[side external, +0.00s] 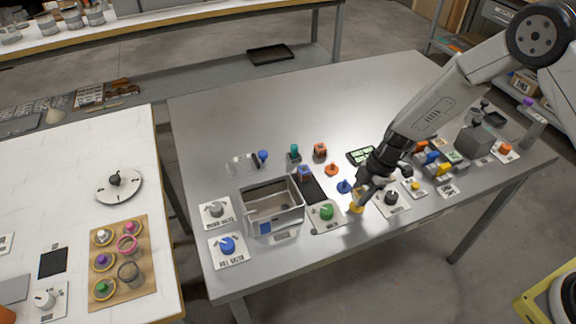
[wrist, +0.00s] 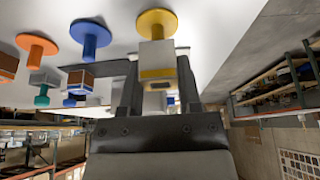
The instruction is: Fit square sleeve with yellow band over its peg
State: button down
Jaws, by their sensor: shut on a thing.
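My gripper (wrist: 157,72) is shut on the grey square sleeve (wrist: 157,55), which has a yellow band (wrist: 157,74) on its side nearer my wrist. The yellow peg (wrist: 155,31) rises from its round yellow base (wrist: 157,17) and lines up with the held sleeve in the wrist view. The sleeve hides the peg's end, so I cannot tell whether it is just above the peg or partly around it. In the side view my gripper (side external: 361,193) is low over the yellow base (side external: 356,208); the sleeve is hard to make out there.
A blue peg (side external: 344,187) and an orange peg (side external: 331,170) stand close behind and left. Orange-banded (side external: 320,150) and blue-banded (side external: 304,173) sleeves stand farther left. A green knob (side external: 326,212) and a black knob (side external: 391,198) flank the yellow base.

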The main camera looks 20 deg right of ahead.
jog(key=shift+f, duration=1.25)
jog(key=shift+c, duration=1.1)
grip_release()
jog(key=shift+r, duration=0.1)
jog(key=v, duration=0.7)
jog(key=shift+d+r, duration=0.2)
jog(key=shift+r, duration=0.1)
